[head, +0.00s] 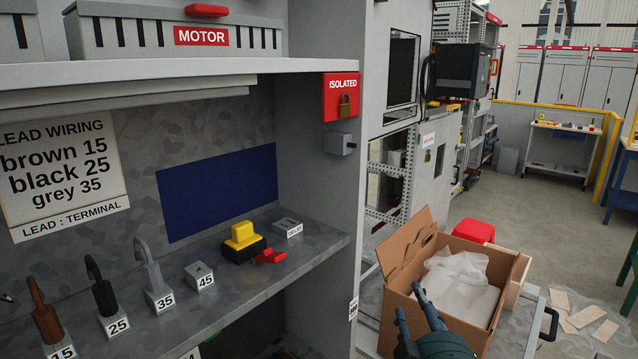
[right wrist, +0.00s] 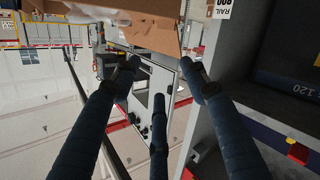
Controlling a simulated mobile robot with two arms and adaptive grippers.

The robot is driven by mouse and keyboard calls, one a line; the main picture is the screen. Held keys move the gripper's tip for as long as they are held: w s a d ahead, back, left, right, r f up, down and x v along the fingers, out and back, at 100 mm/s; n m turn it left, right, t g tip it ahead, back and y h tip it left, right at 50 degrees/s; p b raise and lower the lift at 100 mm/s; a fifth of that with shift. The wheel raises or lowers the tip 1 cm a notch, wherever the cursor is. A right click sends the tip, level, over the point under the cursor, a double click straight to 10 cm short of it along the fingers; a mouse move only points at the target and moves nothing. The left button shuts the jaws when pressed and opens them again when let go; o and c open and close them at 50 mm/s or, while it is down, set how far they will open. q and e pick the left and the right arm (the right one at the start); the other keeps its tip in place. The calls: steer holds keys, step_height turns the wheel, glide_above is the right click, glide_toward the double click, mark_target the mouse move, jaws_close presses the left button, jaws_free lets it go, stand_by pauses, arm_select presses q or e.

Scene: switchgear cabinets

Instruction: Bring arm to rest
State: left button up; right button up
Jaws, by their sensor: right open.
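My right gripper (head: 420,312) shows at the bottom right of the head view, in front of the open cardboard box (head: 455,329). Its dark blue fingers are spread and hold nothing. In the right wrist view the fingers (right wrist: 160,85) are apart, with empty space between them. My left gripper is not in view. The cabinet shelf (head: 230,293) carries a brown lead (head: 45,318) at terminal 15, a black lead (head: 102,290) at 25 and a grey lead (head: 152,270) at 35. Terminal 45 (head: 199,277) has no lead.
A yellow and black device (head: 243,240) with red pieces (head: 270,257) and a grey labelled block (head: 288,228) sit further right on the shelf. The cabinet's side wall (head: 325,215) stands left of my right gripper. Floor is open at the right, with flat pieces (head: 586,316) lying there.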

steer(key=s+d+f+m+g, duration=0.1)
steer(key=s+f+g, duration=0.2)
steer(key=s+f, duration=0.45)
steer(key=s+d+f+m+g, duration=0.1)
steer(key=s+f+g, duration=0.25)
steer(key=f, duration=0.65)
steer(key=s+f+m+g+y, duration=0.1)
steer(key=s+f+g, duration=0.2)
steer(key=s+f, duration=0.5)
steer(key=s+f+m+g, duration=0.1)
steer(key=s+f+g, duration=0.35)
steer(key=s, duration=0.75)
steer(key=s+f+x, duration=0.1)
steer(key=s+x, duration=0.1)
steer(key=x, duration=1)
steer(key=s+x, duration=0.3)
steer(key=x, duration=0.8)
steer(key=s+d+f+g+b, duration=0.1)
steer(key=s+d+f, duration=0.2)
steer(key=s+f, duration=1.5)
steer(key=shift+s+d+f, duration=0.25)
steer(key=shift+s+f, duration=0.1)
steer(key=shift+f, duration=0.35)
